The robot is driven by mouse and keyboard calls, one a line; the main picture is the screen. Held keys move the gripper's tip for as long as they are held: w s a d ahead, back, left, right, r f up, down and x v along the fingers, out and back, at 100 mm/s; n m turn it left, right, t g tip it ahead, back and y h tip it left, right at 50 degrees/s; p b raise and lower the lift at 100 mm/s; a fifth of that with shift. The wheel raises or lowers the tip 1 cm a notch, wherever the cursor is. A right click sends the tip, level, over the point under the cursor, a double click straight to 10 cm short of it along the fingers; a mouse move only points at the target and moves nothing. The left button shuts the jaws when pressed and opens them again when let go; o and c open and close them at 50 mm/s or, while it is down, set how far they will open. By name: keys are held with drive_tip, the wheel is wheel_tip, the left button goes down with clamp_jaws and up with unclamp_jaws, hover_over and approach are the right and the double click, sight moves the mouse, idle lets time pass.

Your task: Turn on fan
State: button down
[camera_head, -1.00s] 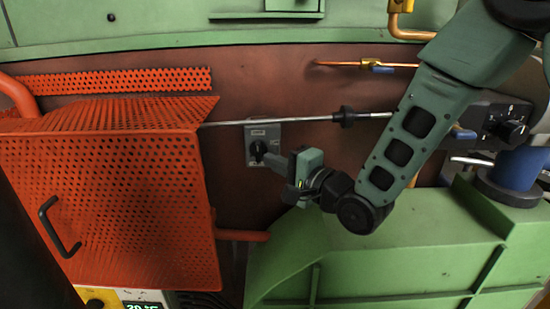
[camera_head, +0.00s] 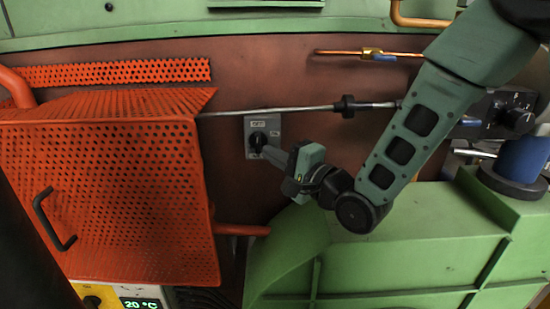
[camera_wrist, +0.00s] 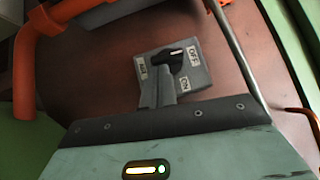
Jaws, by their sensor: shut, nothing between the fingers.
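A grey switch box with a black rotary knob (camera_head: 257,140) is fixed to the red-brown wall. In the wrist view the box (camera_wrist: 200,79) carries labels, one reading OFF at the top right and one reading ON at the lower right, and a third at the left. The knob (camera_wrist: 174,55) has a white mark. My gripper (camera_head: 268,150) is shut with nothing between its fingers. Its tip reaches the knob in the head view and partly covers it. In the wrist view the fingers overlap the knob's lower part; I cannot tell whether they touch.
An orange perforated guard (camera_head: 110,200) with a black handle stands at the left. A metal rod (camera_head: 270,110) runs across above the switch. A green housing (camera_head: 400,250) lies below my arm. A display (camera_head: 140,303) reads 20 °C.

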drive_tip(key=shift+f+m+t+b, duration=0.4)
drive_tip(key=shift+m+b, duration=0.1)
drive_tip(key=shift+b, duration=0.45)
drive_tip(key=shift+a+f+m+y+b, duration=0.2)
drive_tip(key=shift+a+f+b, duration=0.3)
drive_tip(key=shift+b, duration=0.95)
drive_tip(key=shift+a+f+m+y+b, duration=0.1)
drive_tip(key=shift+a+f+y+b, duration=0.15)
drive_tip(key=shift+a+b, duration=0.8)
drive_tip(key=shift+d+b, duration=0.1)
drive_tip(key=shift+b, duration=0.55)
drive_tip(key=b+v, duration=0.1)
drive_tip(key=v, duration=0.6)
drive_tip(key=shift+s, duration=0.2)
drive_tip(key=shift+s+d+f, duration=0.1)
drive_tip(key=shift+d+f, duration=0.05)
